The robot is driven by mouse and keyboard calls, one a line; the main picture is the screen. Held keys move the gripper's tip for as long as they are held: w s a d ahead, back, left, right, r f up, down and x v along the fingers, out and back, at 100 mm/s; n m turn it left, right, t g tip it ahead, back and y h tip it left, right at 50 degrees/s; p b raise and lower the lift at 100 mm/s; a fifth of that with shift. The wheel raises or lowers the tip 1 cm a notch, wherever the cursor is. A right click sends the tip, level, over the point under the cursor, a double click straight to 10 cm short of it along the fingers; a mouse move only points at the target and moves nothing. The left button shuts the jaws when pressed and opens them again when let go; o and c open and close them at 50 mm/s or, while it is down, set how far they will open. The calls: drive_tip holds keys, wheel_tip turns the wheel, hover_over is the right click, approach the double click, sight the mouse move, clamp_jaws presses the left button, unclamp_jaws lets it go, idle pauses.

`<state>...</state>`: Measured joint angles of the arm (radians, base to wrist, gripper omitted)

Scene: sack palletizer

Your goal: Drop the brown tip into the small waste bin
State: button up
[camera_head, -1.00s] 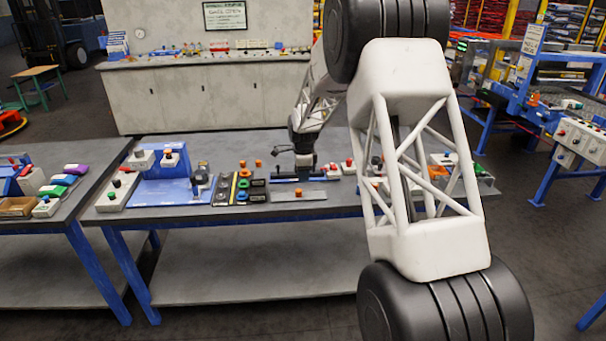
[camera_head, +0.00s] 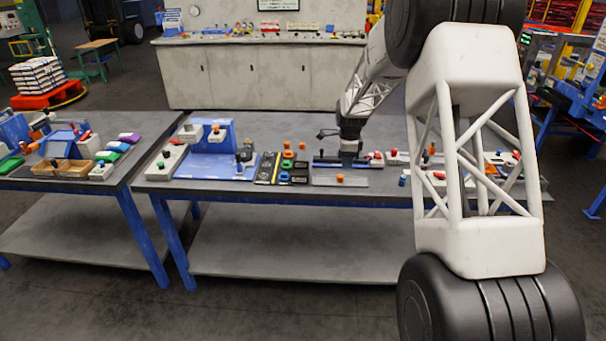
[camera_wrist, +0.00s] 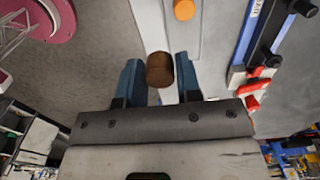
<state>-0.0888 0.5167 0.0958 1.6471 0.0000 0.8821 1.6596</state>
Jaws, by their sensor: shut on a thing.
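My gripper (camera_wrist: 160,84) is shut on a brown tip (camera_wrist: 160,66), a short rounded piece held between its two blue fingers in the wrist view. In the head view my gripper (camera_head: 349,150) is small and points down over the middle bench, by the blue-and-grey fixture; the tip cannot be made out there. I cannot pick out the small waste bin for certain in either view.
Open brown trays (camera_head: 75,169) sit on the left bench. A magenta disc (camera_wrist: 55,22) shows in the wrist view.

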idle(0.4)
drive_tip(key=w+a+r, duration=0.2)
drive_tip(key=w+a, duration=0.1)
drive_tip(key=a, duration=0.4)
drive_tip(key=w+a+r, duration=0.3)
drive_tip(key=a, duration=0.5)
drive_tip(key=shift+a, duration=0.2)
drive_tip(key=shift+f, duration=0.15)
drive_tip(key=shift+f, duration=2.9)
drive_tip(key=o, duration=1)
